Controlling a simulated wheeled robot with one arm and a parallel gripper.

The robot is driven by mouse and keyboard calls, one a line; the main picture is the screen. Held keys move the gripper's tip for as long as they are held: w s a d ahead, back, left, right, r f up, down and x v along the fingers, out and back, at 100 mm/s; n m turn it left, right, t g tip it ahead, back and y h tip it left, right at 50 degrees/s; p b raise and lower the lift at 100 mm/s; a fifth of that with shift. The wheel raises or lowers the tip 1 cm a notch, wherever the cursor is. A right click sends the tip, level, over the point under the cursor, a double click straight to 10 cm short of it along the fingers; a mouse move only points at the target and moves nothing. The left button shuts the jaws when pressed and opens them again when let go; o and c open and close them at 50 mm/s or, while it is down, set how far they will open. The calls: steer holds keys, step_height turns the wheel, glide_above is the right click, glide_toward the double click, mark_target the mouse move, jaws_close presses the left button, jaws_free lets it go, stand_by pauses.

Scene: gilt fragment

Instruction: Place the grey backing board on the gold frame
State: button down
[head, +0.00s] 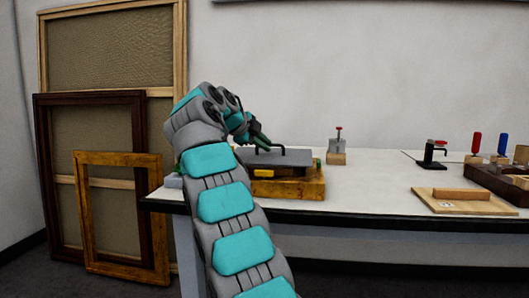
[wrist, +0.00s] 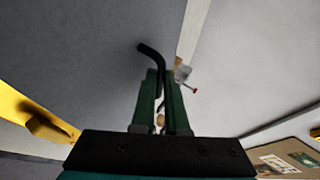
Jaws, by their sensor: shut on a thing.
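The grey backing board (head: 290,158) is a flat grey panel with a black bar handle (head: 284,148) on top. It lies level over the gold frame (head: 300,188), which sits on the table's left end. A dark brown layer shows between them; I cannot tell whether the board touches what is below. My gripper (head: 262,138) is at the left part of the handle, shut on it. In the wrist view the green fingers (wrist: 162,100) close around the black handle (wrist: 151,51). The board (wrist: 80,50) fills the upper left there, with gold frame (wrist: 28,118) past its edge.
A black clamp (head: 434,154), a tool rack (head: 497,181) and a flat board with a wooden bar (head: 445,208) are farther right. Empty frames (head: 118,220) lean at the left wall. The middle table is clear.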

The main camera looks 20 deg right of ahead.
mark_target(267, 155)
steer(key=shift+f, duration=1)
steer(key=shift+f+b, duration=0.55)
steer(key=shift+b, duration=0.35)
steer(key=c, duration=0.9)
jaws_free()
steer(key=shift+c, duration=0.2)
steer(key=shift+r, duration=0.15)
steer(key=shift+r+p, duration=0.5)
steer(key=shift+p, duration=0.35)
steer(key=shift+b+v, duration=0.35)
steer(key=shift+v, duration=0.85)
steer(key=p+v, duration=0.1)
steer(key=v, duration=0.7)
steer(key=shift+a+r, duration=0.1)
steer(key=shift+s+a+r, duration=0.2)
steer(key=shift+s+a, duration=0.15)
steer(key=shift+a, duration=0.15)
